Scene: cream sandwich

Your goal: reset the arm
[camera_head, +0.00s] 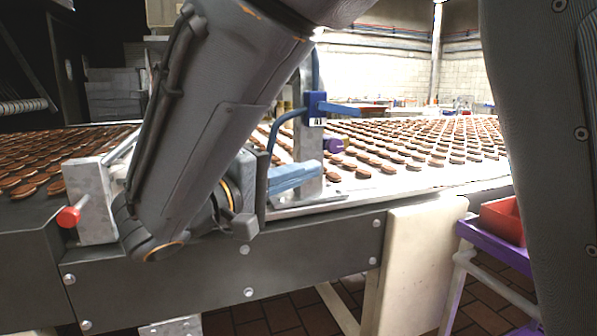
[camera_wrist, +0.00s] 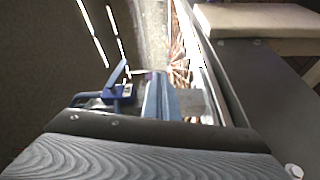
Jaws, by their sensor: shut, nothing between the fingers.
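My gripper (camera_head: 308,172) has light blue fingers that point right, low over the near side of the conveyor. The fingers lie together with nothing held between them. They also show in the wrist view, just past the dark wrist part. My grey arm crosses the left half of the head view and hides part of the conveyor behind it.
A blue bracket (camera_head: 316,106) on a metal post stands close behind my gripper; it also shows in the wrist view (camera_wrist: 122,92). Rows of brown biscuits (camera_head: 440,135) cover the conveyor. A red-tipped handle (camera_head: 69,216) is at left. A red bin (camera_head: 503,220) sits at right.

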